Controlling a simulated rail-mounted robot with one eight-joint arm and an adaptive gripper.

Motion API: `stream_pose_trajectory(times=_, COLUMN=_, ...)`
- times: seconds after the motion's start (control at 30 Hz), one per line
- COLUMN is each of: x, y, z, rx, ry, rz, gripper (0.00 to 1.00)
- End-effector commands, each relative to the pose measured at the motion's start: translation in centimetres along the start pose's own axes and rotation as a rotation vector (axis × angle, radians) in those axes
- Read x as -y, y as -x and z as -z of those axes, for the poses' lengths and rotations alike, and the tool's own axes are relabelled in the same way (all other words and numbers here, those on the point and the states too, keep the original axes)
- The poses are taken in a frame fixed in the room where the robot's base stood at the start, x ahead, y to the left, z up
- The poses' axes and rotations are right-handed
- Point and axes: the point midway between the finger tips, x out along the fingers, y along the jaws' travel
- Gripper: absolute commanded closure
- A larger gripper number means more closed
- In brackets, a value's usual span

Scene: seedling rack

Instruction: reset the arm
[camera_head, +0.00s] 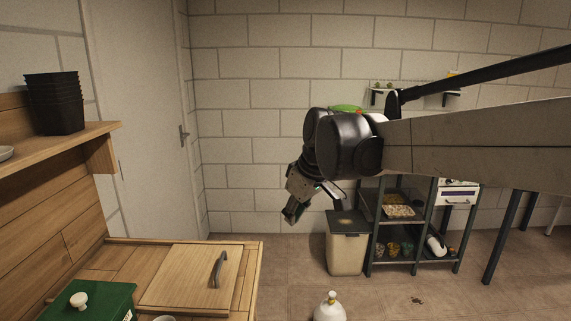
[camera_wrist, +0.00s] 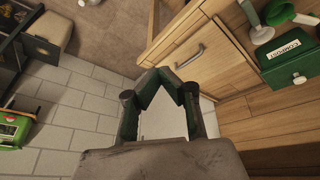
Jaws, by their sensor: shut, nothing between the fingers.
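My arm reaches in from the right side of the head view and bends down at its wrist. My gripper (camera_head: 291,215) hangs in the air, pointing down and to the left, to the right of the wooden bench and apart from it. In the wrist view its dark green-lined fingers (camera_wrist: 163,74) meet at their tips. There is nothing between them.
A wooden bench (camera_head: 252,265) with a handled hatch (camera_head: 185,275) and a green compost box (camera_head: 95,303) stands at lower left. Black pots (camera_head: 55,103) sit on a shelf. A bin (camera_head: 346,251) and a dark rack (camera_head: 367,235) stand behind my gripper.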

Motion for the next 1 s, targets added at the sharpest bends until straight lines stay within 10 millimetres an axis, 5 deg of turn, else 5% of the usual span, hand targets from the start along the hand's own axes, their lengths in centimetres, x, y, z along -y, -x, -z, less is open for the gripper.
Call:
stream_pose_trajectory(times=0.5, x=2.1, y=5.4, z=-15.8, rx=-0.069, ry=-0.392, rz=-0.186, gripper=1.0)
stream_pose_trajectory(times=0.8, x=4.5, y=5.5, z=-24.7, rx=-0.131, ry=-0.608, rz=-0.285, gripper=1.0)
stream_pose_trajectory(times=1.0, x=5.8, y=4.8, z=-28.9, rx=-0.169, ry=-0.714, rz=-0.333, gripper=1.0)
